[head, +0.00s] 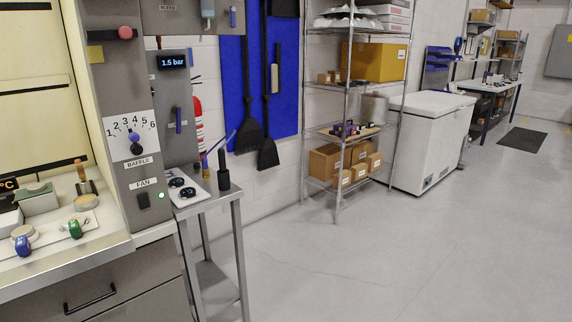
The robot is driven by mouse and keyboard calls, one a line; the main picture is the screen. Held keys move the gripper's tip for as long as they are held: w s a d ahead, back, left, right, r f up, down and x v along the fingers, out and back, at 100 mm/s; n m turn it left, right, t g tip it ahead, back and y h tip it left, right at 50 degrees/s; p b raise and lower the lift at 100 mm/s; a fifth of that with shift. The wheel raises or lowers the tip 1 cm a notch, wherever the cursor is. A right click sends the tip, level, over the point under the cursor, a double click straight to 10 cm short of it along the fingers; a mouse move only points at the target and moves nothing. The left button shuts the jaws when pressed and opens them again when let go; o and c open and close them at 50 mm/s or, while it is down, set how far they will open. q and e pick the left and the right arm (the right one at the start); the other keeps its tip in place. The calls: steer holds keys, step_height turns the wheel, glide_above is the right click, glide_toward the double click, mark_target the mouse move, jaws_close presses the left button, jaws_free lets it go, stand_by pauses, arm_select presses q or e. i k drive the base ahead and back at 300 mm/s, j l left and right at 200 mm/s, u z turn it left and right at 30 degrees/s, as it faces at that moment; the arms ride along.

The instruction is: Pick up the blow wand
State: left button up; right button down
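A small metal side stand (208,201) is beside the grey cabinet. Neither of my grippers is in view.
Two dark round items (177,182) lie on a white sheet on the stand. A cabinet with a dial (137,149) and a 1.5 bar display (172,61) borders it. Brushes hang on a blue board (259,80) behind.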

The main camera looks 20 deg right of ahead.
mark_target(222, 156)
steer(key=u, duration=0.4)
steer(key=i+l+u, duration=0.25)
steer(key=l, duration=0.15)
steer(key=i+l+u, duration=0.2)
steer(key=l, duration=0.15)
steer(key=l+u, duration=0.25)
steer(key=l, duration=0.2)
steer(key=i+l+u, duration=0.1)
steer(key=l+u, duration=0.15)
steer(key=l, duration=0.2)
